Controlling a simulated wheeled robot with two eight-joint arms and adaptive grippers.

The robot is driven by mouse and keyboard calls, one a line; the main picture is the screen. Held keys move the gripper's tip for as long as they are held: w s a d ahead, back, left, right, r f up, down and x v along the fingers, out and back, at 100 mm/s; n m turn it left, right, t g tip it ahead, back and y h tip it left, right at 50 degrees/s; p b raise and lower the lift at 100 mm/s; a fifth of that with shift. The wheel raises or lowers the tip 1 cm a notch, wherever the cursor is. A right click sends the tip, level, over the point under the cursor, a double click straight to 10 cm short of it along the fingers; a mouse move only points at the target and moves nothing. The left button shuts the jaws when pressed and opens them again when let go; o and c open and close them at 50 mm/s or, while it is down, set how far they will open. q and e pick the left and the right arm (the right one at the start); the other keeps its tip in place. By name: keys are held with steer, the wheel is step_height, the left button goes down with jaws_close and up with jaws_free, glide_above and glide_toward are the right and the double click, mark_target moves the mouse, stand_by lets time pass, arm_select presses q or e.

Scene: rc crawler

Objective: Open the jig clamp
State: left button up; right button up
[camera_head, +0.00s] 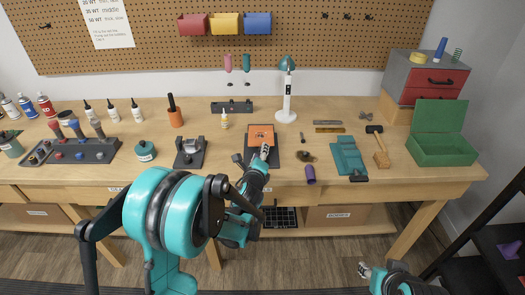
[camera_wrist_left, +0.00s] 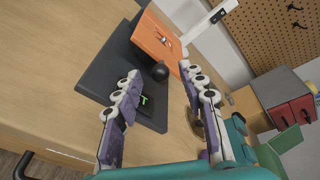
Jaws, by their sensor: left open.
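The jig is a dark base plate (camera_head: 276,161) with an orange plate (camera_head: 260,131) at its back, mid-table in the head view. In the left wrist view the dark base (camera_wrist_left: 110,62) carries the orange plate (camera_wrist_left: 150,36), a round black knob (camera_wrist_left: 160,72) and a green mark. I take the knob for the clamp's handle. My left gripper (camera_head: 265,150) is over the jig and hides part of it. In the left wrist view its fingers (camera_wrist_left: 158,76) are open, with the knob showing between the tips; contact cannot be told. My right gripper (camera_head: 364,269) is low, in front of the table.
A black-based fixture (camera_head: 190,152) stands left of the jig. A purple cylinder (camera_head: 310,174), a teal vise-like block (camera_head: 346,158), a mallet (camera_head: 380,155) and a green open box (camera_head: 442,150) are to the right.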

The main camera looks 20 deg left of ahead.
mark_target(261, 138)
arm_select(q)
steer(key=shift+x, duration=1.55)
steer(key=shift+s, duration=0.1)
jaws_close()
